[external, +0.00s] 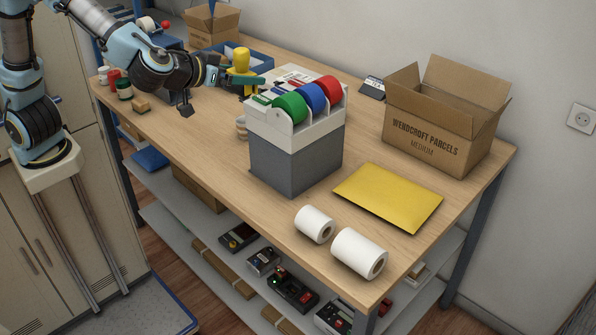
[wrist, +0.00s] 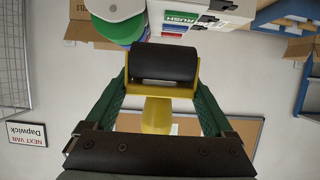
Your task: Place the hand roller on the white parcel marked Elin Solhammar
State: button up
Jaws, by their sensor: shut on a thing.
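The hand roller (wrist: 164,64) has a black roller in a yellow frame and a yellow handle. My gripper (external: 252,84) is shut on it, with green fingers on both sides of the yellow part. In the external view the yellow handle (external: 241,60) stands up above the fingers, over the back part of the counter. A white parcel (external: 296,76) with markings lies just right of my gripper, partly hidden behind the tape dispenser. I cannot read a name on it. In the wrist view white boxes with a green RUSH label (wrist: 180,18) show beyond the roller.
The grey and white dispenser (external: 290,150) with green, blue and red tape rolls stands close in front of my gripper. A blue tray (external: 248,57) lies behind. An open carton (external: 440,115), a yellow envelope (external: 388,198) and white rolls (external: 358,254) occupy the right side.

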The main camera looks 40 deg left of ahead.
aim_at(235, 52)
notch_tip(235, 52, up, 5)
jog(key=shift+r, duration=0.1)
jog(key=w+a+f+b, duration=0.25)
jog(key=w+b, duration=0.55)
jog(key=w, duration=1.2)
jog(key=w+a+r+b, duration=0.1)
jog(key=w+a+b, duration=0.5)
jog(key=w+a, duration=1.05)
jog(key=f+b, duration=0.1)
jog(key=f, duration=0.4)
jog(key=f+b, duration=0.1)
jog(key=f, duration=0.4)
jog(key=d+f+b, duration=0.1)
jog(key=f+b, duration=0.1)
jog(key=f, duration=0.3)
jog(key=shift+w, duration=0.15)
notch_tip(235, 52, down, 5)
jog(key=b, duration=0.4)
jog(key=shift+r, duration=0.2)
